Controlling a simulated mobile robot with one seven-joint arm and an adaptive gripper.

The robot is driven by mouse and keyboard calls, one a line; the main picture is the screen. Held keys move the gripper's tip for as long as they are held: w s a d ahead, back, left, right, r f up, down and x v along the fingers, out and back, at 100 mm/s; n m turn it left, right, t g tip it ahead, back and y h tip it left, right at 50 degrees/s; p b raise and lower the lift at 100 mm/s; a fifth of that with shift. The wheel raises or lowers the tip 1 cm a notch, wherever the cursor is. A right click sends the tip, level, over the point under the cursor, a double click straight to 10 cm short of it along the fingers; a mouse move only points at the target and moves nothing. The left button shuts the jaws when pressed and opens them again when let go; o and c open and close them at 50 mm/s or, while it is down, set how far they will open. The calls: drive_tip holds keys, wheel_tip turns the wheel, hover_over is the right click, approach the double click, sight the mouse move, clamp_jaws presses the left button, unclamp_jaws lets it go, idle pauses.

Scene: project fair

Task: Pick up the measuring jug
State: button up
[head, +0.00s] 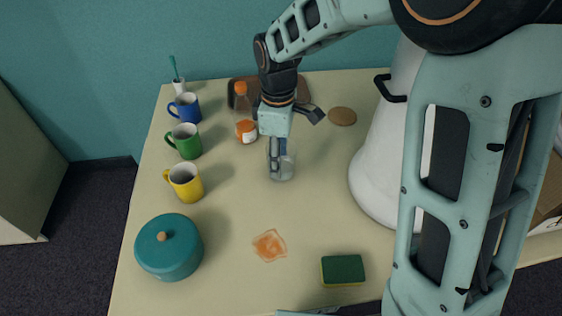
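A clear, see-through vessel that looks like the measuring jug (282,172) stands upright on the cream table, just below my gripper. My gripper (278,148) points down from above, and its lower end overlaps the jug's upper part in the head view. A dark, narrow loop shows at the jug's upper left; I cannot tell whether it is a finger or the jug's handle. I cannot tell whether the fingers touch the jug, and their opening is unclear. The jug's rim is partly hidden.
Blue (185,107), green (186,142) and yellow mugs (185,183) line the left side. An orange-capped bottle (246,131) stands close left of my gripper, before a brown tray (302,92). A teal pot (169,247), orange stain (269,245) and sponge (342,270) are nearer.

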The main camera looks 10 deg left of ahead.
drive_tip(key=f, duration=0.5)
drive_tip(key=shift+s+a+p, duration=0.1)
drive_tip(key=shift+a+p, duration=0.1)
drive_tip(key=shift+p, duration=0.15)
drive_tip(key=shift+c, duration=0.6)
clamp_jaws()
